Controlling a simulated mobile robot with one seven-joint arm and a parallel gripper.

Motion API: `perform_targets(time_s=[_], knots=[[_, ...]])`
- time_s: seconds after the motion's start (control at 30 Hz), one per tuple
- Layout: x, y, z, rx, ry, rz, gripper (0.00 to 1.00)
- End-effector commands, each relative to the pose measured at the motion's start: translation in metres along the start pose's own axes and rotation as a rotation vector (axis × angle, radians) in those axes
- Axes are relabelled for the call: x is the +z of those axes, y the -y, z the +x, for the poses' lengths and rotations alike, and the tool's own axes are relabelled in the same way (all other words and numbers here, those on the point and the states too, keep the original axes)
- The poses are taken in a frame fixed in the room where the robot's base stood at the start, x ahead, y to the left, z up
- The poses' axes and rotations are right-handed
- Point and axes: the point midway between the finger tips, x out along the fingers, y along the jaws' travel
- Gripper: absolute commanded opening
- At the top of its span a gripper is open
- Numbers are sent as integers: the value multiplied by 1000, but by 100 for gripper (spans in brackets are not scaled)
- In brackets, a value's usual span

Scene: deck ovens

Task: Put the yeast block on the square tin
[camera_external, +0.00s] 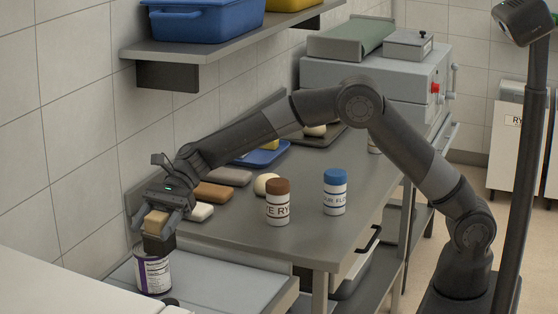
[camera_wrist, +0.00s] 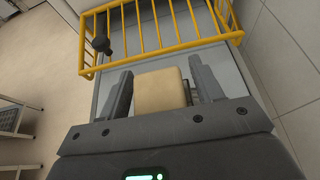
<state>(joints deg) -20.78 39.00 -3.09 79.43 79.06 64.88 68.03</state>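A tan block (camera_external: 156,221), which looks like the yeast block, is between the fingers of my gripper (camera_external: 159,231) at the left end of the bench.
A rye jar (camera_external: 278,203) and a flour jar (camera_external: 335,193) stand on the steel bench (camera_external: 310,232). Loaves (camera_external: 212,192) and a blue tray (camera_external: 262,155) lie behind them. A shelf (camera_external: 240,37) with bins overhangs. Yellow rails (camera_wrist: 155,32) show in the wrist view.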

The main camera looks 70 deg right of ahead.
Motion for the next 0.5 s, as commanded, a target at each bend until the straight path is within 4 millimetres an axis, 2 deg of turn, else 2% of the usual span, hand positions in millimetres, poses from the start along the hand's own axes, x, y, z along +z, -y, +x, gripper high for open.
perform_targets(time_s=[0.3,0.37,0.5], knots=[[3,0,-1,0,0,-1,62],[3,0,-7,-1,1,0,62],[3,1,-31,-4,1,1,62]])
